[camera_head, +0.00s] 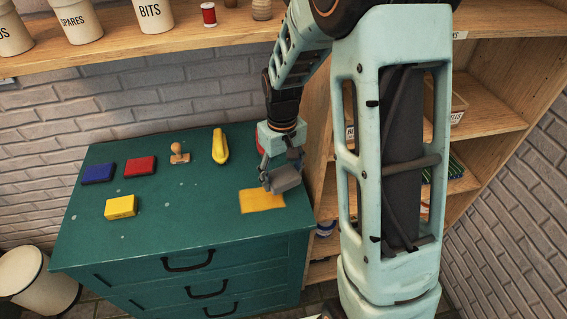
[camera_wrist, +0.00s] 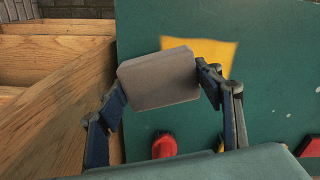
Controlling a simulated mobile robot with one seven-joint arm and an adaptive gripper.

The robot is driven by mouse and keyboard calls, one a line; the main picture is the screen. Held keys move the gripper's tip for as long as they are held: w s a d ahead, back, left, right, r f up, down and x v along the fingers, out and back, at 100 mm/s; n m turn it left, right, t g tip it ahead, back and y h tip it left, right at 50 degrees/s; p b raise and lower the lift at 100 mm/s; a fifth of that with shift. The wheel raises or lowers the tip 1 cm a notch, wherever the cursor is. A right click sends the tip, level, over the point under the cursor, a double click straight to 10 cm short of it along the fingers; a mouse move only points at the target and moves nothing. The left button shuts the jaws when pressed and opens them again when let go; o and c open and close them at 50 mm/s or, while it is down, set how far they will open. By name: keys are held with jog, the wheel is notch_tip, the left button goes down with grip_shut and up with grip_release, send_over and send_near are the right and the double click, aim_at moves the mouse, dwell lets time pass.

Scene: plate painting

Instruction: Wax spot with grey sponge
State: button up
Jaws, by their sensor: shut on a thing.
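My gripper (camera_head: 267,177) is shut on a grey sponge (camera_wrist: 158,79), held between its two fingers in the wrist view. In the head view the grey sponge (camera_head: 284,179) is at the right end of the green cabinet top. A yellow-orange square spot (camera_head: 262,201) lies flat on the cabinet top just in front of the sponge. In the wrist view the spot (camera_wrist: 215,54) shows beyond the sponge, which covers part of it. I cannot tell whether the sponge touches the surface.
On the green cabinet top (camera_head: 170,232) are a blue block (camera_head: 98,173), a red block (camera_head: 139,167), a yellow block (camera_head: 121,207), a wooden stamp (camera_head: 179,153) and a yellow tool (camera_head: 219,147). A red object, partly hidden, is behind my gripper. Wooden shelves (camera_head: 490,110) stand close at right.

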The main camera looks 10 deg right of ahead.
jog(key=shift+r+p, duration=0.6)
jog(key=shift+r, duration=0.6)
